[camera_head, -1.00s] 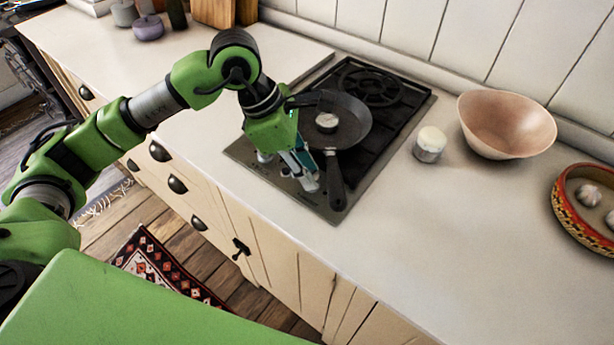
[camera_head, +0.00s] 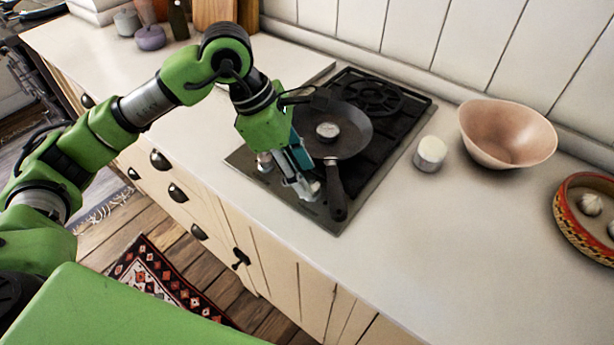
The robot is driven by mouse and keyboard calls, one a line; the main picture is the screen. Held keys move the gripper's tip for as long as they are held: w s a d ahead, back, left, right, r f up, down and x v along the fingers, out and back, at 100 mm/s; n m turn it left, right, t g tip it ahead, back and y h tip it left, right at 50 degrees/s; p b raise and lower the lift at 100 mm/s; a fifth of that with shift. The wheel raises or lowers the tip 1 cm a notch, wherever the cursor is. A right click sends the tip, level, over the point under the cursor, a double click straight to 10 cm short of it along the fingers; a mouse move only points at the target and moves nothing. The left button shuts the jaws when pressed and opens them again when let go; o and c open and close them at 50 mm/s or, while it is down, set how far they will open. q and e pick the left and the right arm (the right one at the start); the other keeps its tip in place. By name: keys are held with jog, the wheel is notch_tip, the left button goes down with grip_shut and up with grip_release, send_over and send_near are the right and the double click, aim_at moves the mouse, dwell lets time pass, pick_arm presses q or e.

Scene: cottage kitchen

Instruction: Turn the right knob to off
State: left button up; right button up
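The gas hob (camera_head: 400,143) is set in the countertop, with its knobs along the front edge. The left knob (camera_head: 264,162) shows clear of my gripper. The right knob (camera_head: 315,187) is mostly hidden behind the fingertips of my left gripper (camera_head: 304,188). The fingers point down and are at or touching this knob; I cannot tell whether they close on it. The knob's turn angle is not readable. A black frying pan (camera_head: 352,128) sits on the hob, with its handle reaching to the front just right of my gripper. My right gripper is not in view.
A small round item (camera_head: 327,130) is in the pan. A white-topped jar (camera_head: 430,154), a pinkish bowl (camera_head: 507,134) and a patterned basket (camera_head: 562,222) stand to the right. The counter in front of them is clear. Drawers and cupboards run below.

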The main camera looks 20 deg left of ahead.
pick_arm(q)
jog(key=v, duration=0.9)
jog(key=shift+r, duration=0.2)
jog(key=shift+a, duration=0.15)
